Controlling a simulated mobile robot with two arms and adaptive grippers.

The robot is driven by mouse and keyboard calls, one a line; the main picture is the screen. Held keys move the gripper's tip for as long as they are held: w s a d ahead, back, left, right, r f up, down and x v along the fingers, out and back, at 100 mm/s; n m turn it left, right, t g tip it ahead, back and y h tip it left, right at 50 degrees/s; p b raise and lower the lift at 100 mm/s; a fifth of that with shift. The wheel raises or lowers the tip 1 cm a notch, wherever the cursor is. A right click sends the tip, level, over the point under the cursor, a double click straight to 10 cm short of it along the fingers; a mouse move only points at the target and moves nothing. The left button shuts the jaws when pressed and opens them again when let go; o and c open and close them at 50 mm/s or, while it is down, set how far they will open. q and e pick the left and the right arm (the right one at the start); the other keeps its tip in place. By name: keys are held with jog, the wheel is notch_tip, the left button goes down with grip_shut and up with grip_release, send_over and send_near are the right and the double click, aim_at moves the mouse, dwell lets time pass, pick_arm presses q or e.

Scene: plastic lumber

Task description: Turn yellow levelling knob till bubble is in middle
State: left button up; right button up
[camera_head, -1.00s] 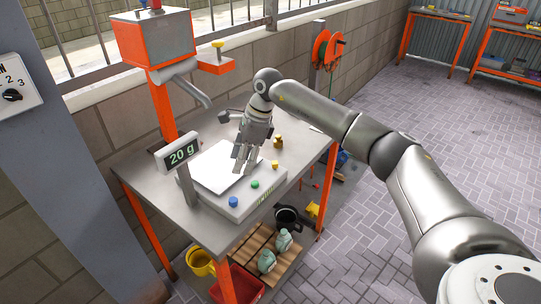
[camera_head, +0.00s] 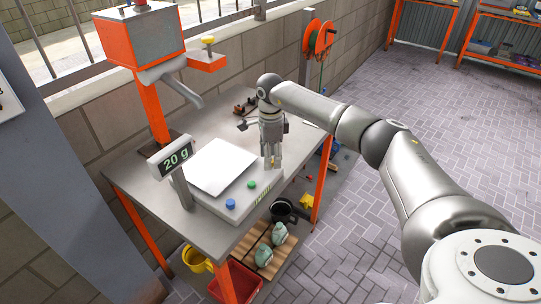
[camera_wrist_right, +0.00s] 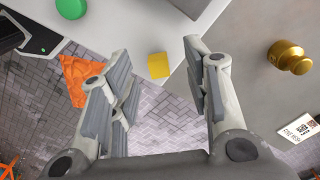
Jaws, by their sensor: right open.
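The scale (camera_head: 215,198) stands on the metal table with a pale plate (camera_head: 222,167) on top and a display (camera_head: 176,158) reading 20 g. A blue knob (camera_head: 231,204) and a green knob (camera_head: 251,185) sit along its front edge. In the right wrist view the yellow knob (camera_wrist_right: 158,66) shows at the scale's edge, between the open fingers (camera_wrist_right: 160,82) and apart from both. I cannot make out the bubble. My left gripper is out of view.
An orange hopper (camera_head: 142,38) on a post rises at the table's back left. A red bin (camera_head: 236,281) and a yellow bucket (camera_head: 195,258) are below.

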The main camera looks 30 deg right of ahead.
jog(key=shift+f, duration=0.5)
grip_shut()
